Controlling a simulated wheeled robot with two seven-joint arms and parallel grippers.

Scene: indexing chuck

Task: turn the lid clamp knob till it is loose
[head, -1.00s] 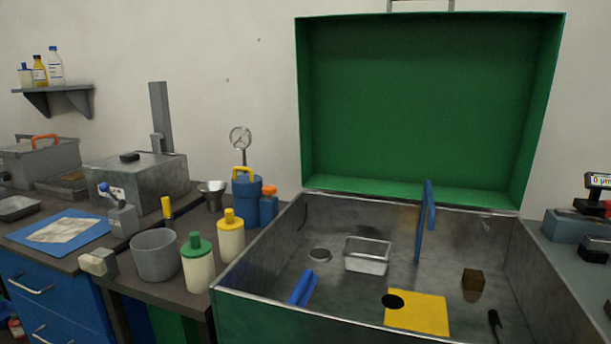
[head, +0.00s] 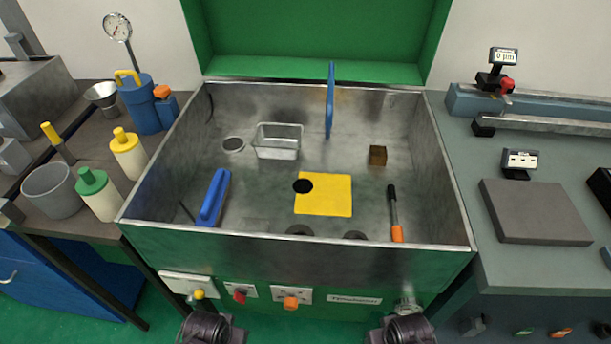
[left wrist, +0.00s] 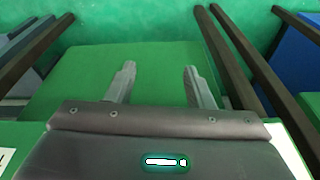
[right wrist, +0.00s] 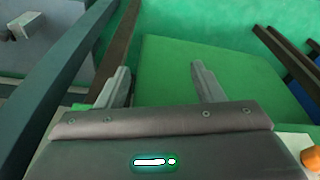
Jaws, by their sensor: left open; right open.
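No part is plainly marked as the lid clamp knob. The green-fronted tank carries a yellow knob (head: 199,294), a red knob (head: 240,294), an orange knob (head: 290,302) and a small metal round fitting (head: 406,307) at the front right. I cannot tell which is the clamp. The green lid (head: 310,72) stands raised at the back. My left gripper (left wrist: 160,72) is open and empty, pointing down beside the green front. My right gripper (right wrist: 160,72) is open and empty likewise. In the head view both wrists are at the bottom edge, below the panel, apart from the knobs.
The tank's front rim (head: 300,242) stands above the knobs. Bottles and a grey pot (head: 52,190) stand left; a grey bench (head: 530,265) is right.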

